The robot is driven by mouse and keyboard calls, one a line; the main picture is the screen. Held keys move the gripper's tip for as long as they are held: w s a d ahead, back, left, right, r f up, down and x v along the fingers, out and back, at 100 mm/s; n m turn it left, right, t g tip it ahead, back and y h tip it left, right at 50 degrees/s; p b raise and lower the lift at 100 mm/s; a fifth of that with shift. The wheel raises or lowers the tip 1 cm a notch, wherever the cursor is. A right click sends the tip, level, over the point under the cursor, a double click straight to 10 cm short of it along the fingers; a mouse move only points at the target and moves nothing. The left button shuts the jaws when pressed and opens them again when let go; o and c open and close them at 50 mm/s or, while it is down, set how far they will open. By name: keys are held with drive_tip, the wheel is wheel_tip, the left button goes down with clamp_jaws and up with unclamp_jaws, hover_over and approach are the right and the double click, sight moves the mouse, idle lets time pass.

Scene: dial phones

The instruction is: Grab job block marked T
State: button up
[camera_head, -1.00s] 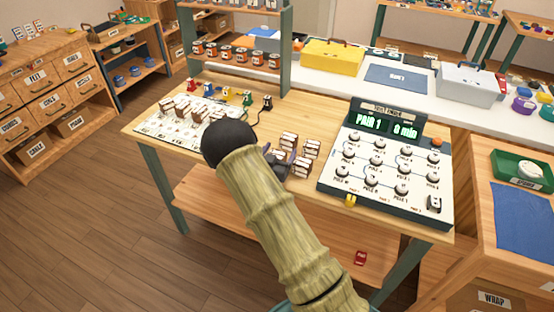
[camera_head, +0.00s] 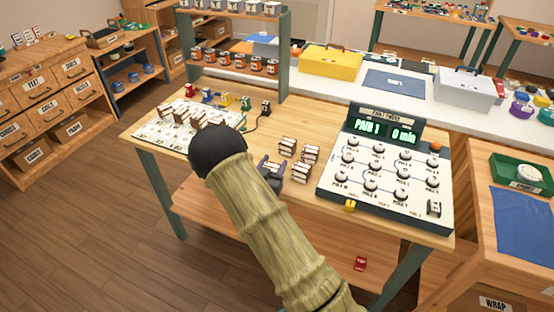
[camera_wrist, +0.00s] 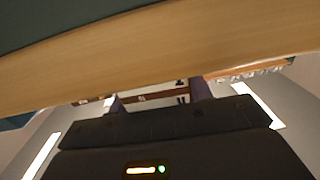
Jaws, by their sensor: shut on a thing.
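Small brown-and-white blocks stand on the wooden table in the head view: a group of three right of my gripper, with one (camera_head: 288,145) at the back, one (camera_head: 309,153) at the right and one (camera_head: 301,173) in front. Their marks are too small to read, so I cannot tell which is T. My gripper (camera_head: 272,170) is beside this group, partly hidden by my arm. In the wrist view its purple fingers (camera_wrist: 157,97) are shut on a brown-and-white block (camera_wrist: 150,99) with dark letters that I cannot read clearly.
More blocks (camera_head: 212,122) stand on a white printed sheet (camera_head: 150,131) at the table's left. A tester panel (camera_head: 385,178) with knobs and a green display reading "PAIR 1" fills the right side. Several coloured pieces line the back. A red item (camera_head: 360,264) lies on the lower shelf.

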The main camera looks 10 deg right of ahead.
drive_tip(key=v, duration=1.4)
drive_tip(key=shift+b, duration=0.45)
drive_tip(key=shift+s, duration=0.1)
